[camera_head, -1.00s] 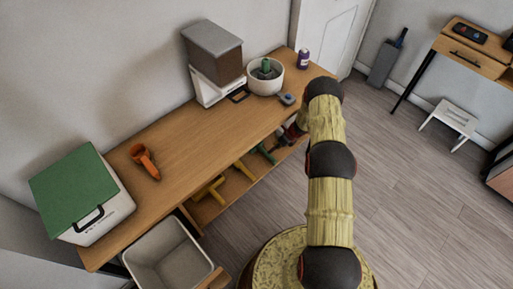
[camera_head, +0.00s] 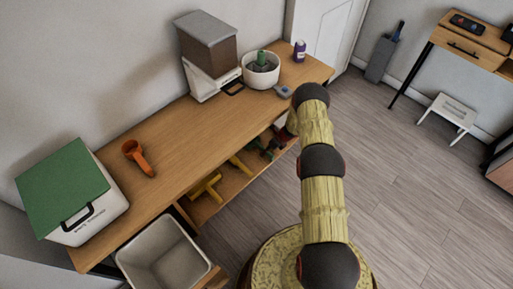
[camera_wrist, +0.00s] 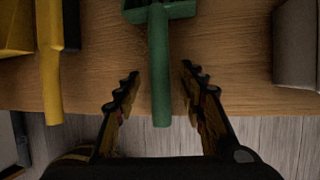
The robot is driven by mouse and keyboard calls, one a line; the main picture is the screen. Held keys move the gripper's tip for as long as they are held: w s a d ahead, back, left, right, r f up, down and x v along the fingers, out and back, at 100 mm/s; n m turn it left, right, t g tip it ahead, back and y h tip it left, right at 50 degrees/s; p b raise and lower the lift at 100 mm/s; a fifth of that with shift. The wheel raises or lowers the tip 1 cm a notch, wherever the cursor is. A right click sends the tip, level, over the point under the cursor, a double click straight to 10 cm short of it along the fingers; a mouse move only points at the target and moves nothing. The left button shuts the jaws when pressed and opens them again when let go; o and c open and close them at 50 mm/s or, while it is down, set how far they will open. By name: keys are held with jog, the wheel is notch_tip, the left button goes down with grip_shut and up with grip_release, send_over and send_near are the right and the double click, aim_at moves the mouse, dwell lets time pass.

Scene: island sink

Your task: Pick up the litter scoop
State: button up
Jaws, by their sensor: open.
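A green scoop (camera_wrist: 159,60) lies on a wooden shelf in the wrist view, its handle pointing toward me and its head cut off at the top edge. My gripper (camera_wrist: 159,74) is open, with one finger on each side of the handle and a gap visible on both sides. In the head view the green scoop (camera_head: 254,145) is on the lower shelf of the bench, partly hidden. My arm reaches there, and the gripper is mostly hidden. An orange scoop (camera_head: 138,157) lies on the bench top.
Yellow tools (camera_head: 205,188) lie left of the green scoop; a yellow handle (camera_wrist: 50,75) is close in the wrist view. A grey object (camera_wrist: 297,45) stands to the right. The bench top (camera_head: 190,135) is above the shelf. A grey bin (camera_head: 165,255) stands at lower left.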

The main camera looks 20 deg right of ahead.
jog(key=shift+r, duration=0.1)
jog(key=c, duration=0.4)
grip_shut()
